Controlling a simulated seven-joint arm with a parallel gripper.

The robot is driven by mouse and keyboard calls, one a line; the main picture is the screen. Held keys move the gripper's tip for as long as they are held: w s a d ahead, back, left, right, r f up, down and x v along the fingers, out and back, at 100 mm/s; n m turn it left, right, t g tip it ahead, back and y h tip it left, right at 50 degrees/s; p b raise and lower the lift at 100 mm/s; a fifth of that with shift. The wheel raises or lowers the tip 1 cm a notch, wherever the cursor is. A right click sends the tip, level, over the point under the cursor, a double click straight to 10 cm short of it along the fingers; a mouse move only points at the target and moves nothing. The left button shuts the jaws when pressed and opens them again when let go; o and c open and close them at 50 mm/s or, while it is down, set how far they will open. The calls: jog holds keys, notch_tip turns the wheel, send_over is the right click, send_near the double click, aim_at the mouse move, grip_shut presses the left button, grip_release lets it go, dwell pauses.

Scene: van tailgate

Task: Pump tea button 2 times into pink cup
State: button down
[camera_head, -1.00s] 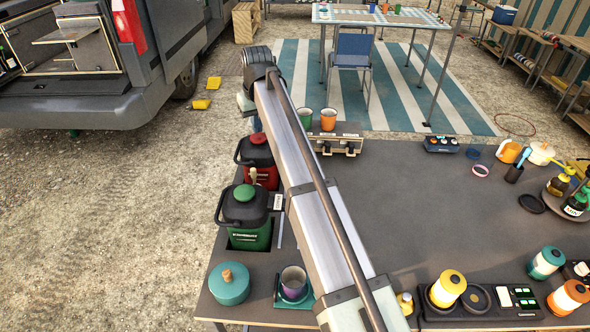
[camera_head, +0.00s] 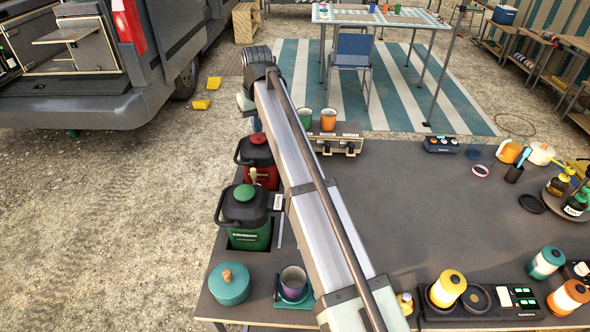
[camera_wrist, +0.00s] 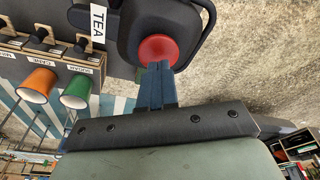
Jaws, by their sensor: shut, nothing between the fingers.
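The red dispenser (camera_head: 258,160) stands at the left of the dark table, partly behind my arm. In the wrist view a white TEA label (camera_wrist: 98,22) hangs beside a black dispenser top with a round red button (camera_wrist: 158,49). My gripper (camera_wrist: 158,68) is shut and empty, its blue fingertips overlapping the button's edge in the picture. Whether they touch it I cannot tell. In the head view my gripper is small, above the red dispenser. I see no clearly pink cup; a purple cup (camera_head: 293,280) stands near the green dispenser. The area beside the red dispenser is hidden by my arm.
The green dispenser (camera_head: 246,215) stands nearer than the red one. A teal lidded pot (camera_head: 229,284) is at the front left. A green cup (camera_wrist: 76,92) and an orange cup (camera_wrist: 38,84) are by a small rack. The table's middle is clear.

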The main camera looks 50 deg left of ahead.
aim_at(258, 136)
jog(key=shift+f, duration=0.25)
jog(key=shift+f, duration=1.3)
jog(key=shift+r, duration=1.5)
jog(key=shift+f, duration=0.45)
jog(key=shift+f, duration=1.1)
jog(key=shift+r, duration=1.55)
jog(key=shift+r, duration=0.1)
